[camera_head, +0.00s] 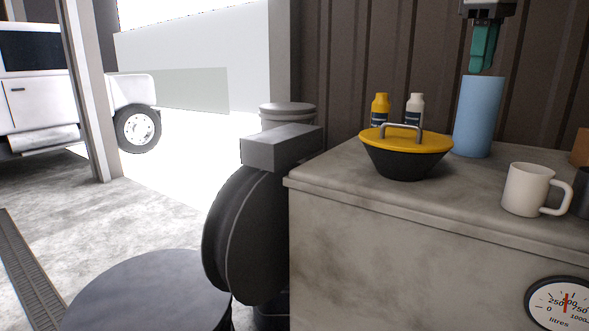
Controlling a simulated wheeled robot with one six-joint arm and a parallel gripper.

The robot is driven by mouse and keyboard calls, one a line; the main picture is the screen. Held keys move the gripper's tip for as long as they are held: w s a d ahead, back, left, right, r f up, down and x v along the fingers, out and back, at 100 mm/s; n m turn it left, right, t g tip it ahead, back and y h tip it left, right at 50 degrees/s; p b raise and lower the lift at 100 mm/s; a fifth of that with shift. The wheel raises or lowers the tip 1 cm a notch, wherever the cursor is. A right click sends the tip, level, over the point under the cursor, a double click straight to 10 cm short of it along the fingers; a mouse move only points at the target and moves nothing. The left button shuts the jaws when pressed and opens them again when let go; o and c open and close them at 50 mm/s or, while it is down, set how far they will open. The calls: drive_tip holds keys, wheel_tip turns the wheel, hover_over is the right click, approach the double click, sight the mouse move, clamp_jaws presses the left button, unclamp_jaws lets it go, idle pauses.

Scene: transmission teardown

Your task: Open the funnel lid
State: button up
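The funnel (408,165) is a dark, tapered bowl standing on the grey cabinet top. Its round yellow lid (376,140) lies flat over it, covering the mouth. A grey arched handle (402,127) rises from the lid's top. My gripper (482,70), with teal fingers below a dark body, hangs pointing down at the upper right. It is above and to the right of the lid, over the blue cylinder in the picture, and apart from the lid. The fingers overlap from this side, so I cannot tell whether they are open or shut.
A tall blue cylinder (478,118) stands right of the funnel, with a white mug (525,190) nearer. A yellow bottle (380,106) and a white bottle (415,108) stand behind the lid. The grey cabinet (400,240) carries a litres gauge (562,304). A dark drum (150,290) stands lower left.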

drive_tip(key=s+a+f+m, duration=0.2)
drive_tip(key=s+f+m, duration=0.2)
drive_tip(key=s+f, duration=0.9)
drive_tip(key=s+a+f+m+g+y, duration=0.1)
drive_tip(key=s+a+f+m, duration=0.1)
drive_tip(key=s+f, duration=1.1)
wheel_tip(320, 180, down, 7)
drive_tip(key=shift+a+f+m, duration=0.2)
drive_tip(key=shift+a+m, duration=0.15)
drive_tip(key=shift+m, duration=0.55)
drive_tip(key=shift+r, duration=0.25)
clamp_jaws()
drive_tip(key=n+t+h, duration=0.4)
drive_tip(key=n+t, duration=0.1)
drive_tip(key=n, duration=2.2)
approach(405, 142)
drive_tip(key=v, duration=0.4)
drive_tip(key=w+d+f, duration=0.1)
drive_tip(key=f, duration=0.1)
drive_tip(key=w+d+f+n, duration=0.1)
drive_tip(key=w+f, duration=0.1)
drive_tip(key=f, duration=0.1)
drive_tip(key=w+d+f+n, duration=0.1)
drive_tip(key=f, duration=0.1)
drive_tip(key=shift+w+f, duration=0.35)
